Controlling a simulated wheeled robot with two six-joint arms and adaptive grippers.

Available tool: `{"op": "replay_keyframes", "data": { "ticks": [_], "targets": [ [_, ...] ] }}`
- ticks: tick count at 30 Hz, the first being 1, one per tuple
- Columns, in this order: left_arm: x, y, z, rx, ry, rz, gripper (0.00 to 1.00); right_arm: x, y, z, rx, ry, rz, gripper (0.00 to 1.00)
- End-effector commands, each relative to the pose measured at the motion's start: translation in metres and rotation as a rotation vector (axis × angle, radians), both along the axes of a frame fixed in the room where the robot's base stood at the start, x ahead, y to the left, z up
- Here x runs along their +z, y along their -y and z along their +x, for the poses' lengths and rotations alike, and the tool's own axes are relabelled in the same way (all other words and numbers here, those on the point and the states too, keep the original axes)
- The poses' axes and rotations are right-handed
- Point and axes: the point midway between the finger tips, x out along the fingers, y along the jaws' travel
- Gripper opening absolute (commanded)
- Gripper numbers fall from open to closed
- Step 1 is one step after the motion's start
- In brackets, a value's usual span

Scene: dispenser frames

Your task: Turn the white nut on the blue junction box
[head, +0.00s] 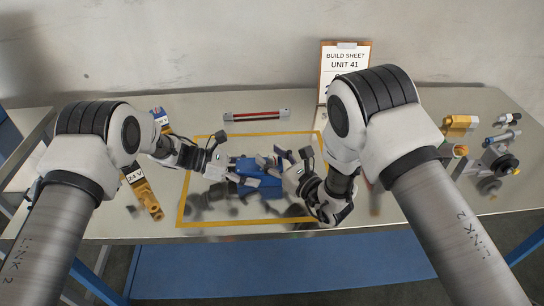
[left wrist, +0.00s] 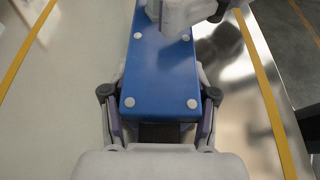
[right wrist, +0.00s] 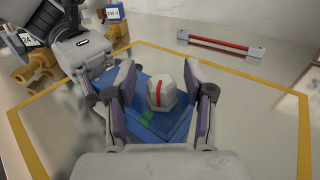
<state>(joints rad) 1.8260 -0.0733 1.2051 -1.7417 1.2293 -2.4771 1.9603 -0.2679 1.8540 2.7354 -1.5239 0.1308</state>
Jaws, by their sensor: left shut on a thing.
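The blue junction box (head: 262,187) lies in the middle of the table inside a yellow outline. My left gripper (head: 232,175) is shut on one end of the box, with a finger on each side; the box fills the left wrist view (left wrist: 160,70), with pale screws at its corners. The white nut (right wrist: 161,95), marked with a red stripe, stands on the box, and a green mark shows beside it. My right gripper (right wrist: 158,88) is open, with its fingers on either side of the nut and small gaps between. The nut is hidden in the head view.
A red bar with grey ends (head: 257,115) lies behind the outline. Yellow fittings, one labelled 24 V (head: 147,195), lie at left. An orange fitting (head: 458,125) and a grey-black fitting (head: 499,157) are at right. A build sheet (head: 345,62) stands behind.

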Motion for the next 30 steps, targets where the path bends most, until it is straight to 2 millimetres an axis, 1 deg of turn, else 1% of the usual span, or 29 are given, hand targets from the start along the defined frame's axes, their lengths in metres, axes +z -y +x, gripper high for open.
{"op": "replay_keyframes", "data": {
  "ticks": [4, 7, 11, 15, 19, 23, 30],
  "targets": [
    [0.0, -0.001, 0.0, 0.001, -0.001, 0.0, 0.15, 0.0, 0.003, -0.003, -0.002, -0.001, 0.0, 0.53],
    [0.0, -0.001, 0.0, 0.001, -0.001, 0.0, 0.15, -0.001, 0.012, -0.013, -0.004, -0.003, -0.001, 0.53],
    [0.0, -0.001, 0.0, 0.001, -0.001, 0.0, 0.15, -0.001, 0.031, -0.037, -0.005, -0.006, 0.001, 0.53],
    [0.0, -0.001, 0.0, 0.001, -0.001, 0.0, 0.15, -0.001, 0.053, -0.066, -0.005, -0.005, 0.001, 0.53],
    [0.0, -0.001, 0.0, 0.001, -0.001, 0.0, 0.15, -0.001, 0.068, -0.086, -0.003, -0.004, 0.001, 0.53],
    [0.0, -0.001, 0.0, 0.001, -0.001, 0.0, 0.15, 0.0, 0.073, -0.095, -0.001, -0.001, 0.001, 0.53],
    [0.0, -0.001, 0.0, 0.001, -0.001, 0.0, 0.15, 0.0, 0.073, -0.095, 0.0, 0.0, 0.0, 0.53]
  ]
}}
